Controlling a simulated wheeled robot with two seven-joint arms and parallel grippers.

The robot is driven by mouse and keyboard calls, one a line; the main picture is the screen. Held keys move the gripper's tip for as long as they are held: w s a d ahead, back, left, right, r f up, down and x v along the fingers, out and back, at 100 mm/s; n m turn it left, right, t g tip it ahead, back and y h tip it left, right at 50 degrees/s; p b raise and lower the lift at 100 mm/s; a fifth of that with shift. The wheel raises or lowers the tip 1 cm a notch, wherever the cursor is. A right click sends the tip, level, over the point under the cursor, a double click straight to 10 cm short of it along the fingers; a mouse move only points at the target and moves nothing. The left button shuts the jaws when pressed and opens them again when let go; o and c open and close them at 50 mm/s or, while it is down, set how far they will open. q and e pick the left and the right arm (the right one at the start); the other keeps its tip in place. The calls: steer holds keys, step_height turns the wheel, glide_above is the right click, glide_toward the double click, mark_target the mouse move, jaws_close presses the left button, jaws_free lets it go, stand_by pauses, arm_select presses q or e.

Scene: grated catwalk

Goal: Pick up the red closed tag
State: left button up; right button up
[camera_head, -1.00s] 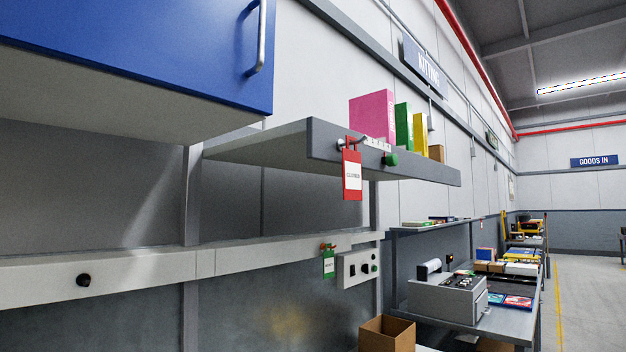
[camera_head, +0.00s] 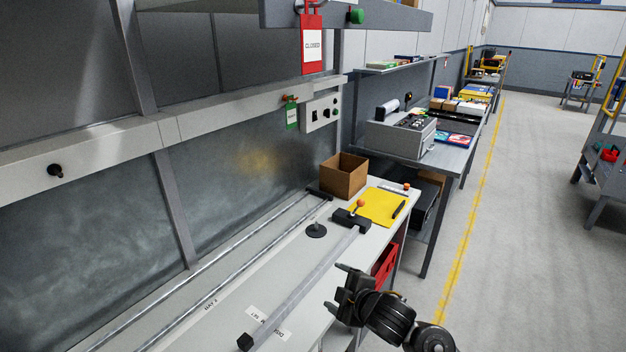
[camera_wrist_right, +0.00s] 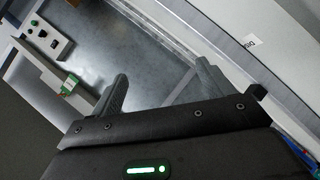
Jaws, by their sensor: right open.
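The red closed tag (camera_head: 312,45) hangs from the front edge of the grey shelf (camera_head: 390,18) at the top of the head view. Its white label reads CLOSED. A green tag (camera_head: 291,113) hangs lower, on the rail by a switch box; it also shows in the right wrist view (camera_wrist_right: 69,84). My right gripper (camera_head: 341,287) is open and empty at the bottom of the head view, well below the red tag and near the bench's front edge. Its fingers show apart in the wrist view (camera_wrist_right: 160,90). The red tag is not seen in the wrist view. My left gripper is not in view.
A bench (camera_head: 225,290) with rails, a cardboard box (camera_head: 344,176), a yellow sheet (camera_head: 378,207) and a clamp (camera_head: 350,219) lies below the tag. A green knob (camera_head: 356,16) sits beside the tag. Open floor (camera_head: 510,240) lies to the right.

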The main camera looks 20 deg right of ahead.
steer(key=w+a+r+n+t+y, duration=0.3)
steer(key=r+n, duration=0.5)
steer(key=r, duration=0.8)
steer(key=w+r+n+y, duration=0.35)
steer(key=r+n, duration=0.45)
steer(key=r, duration=0.7)
step_height(320, 180, up, 11)
steer(key=n+y, duration=0.2)
steer(key=n, duration=0.4)
steer(key=n+g+p, duration=0.1)
steer(key=n+p, duration=0.3)
steer(key=n, duration=0.4)
glide_toward(313, 41)
steer(key=x, duration=0.6)
steer(key=shift+w+d+r, duration=0.1)
steer(key=shift+w+r, duration=0.2)
steer(key=shift+w, duration=0.05)
steer(key=shift+w+a+f, duration=0.1)
steer(key=shift+w+a, duration=0.1)
steer(key=p+x, duration=0.3)
steer(key=x, duration=0.2)
steer(key=shift+s+a+p, duration=0.2)
steer(key=shift+a+p, duration=0.1)
steer(key=shift+p, duration=0.1)
steer(key=shift+a+f, duration=0.1)
steer(key=shift+f, duration=0.05)
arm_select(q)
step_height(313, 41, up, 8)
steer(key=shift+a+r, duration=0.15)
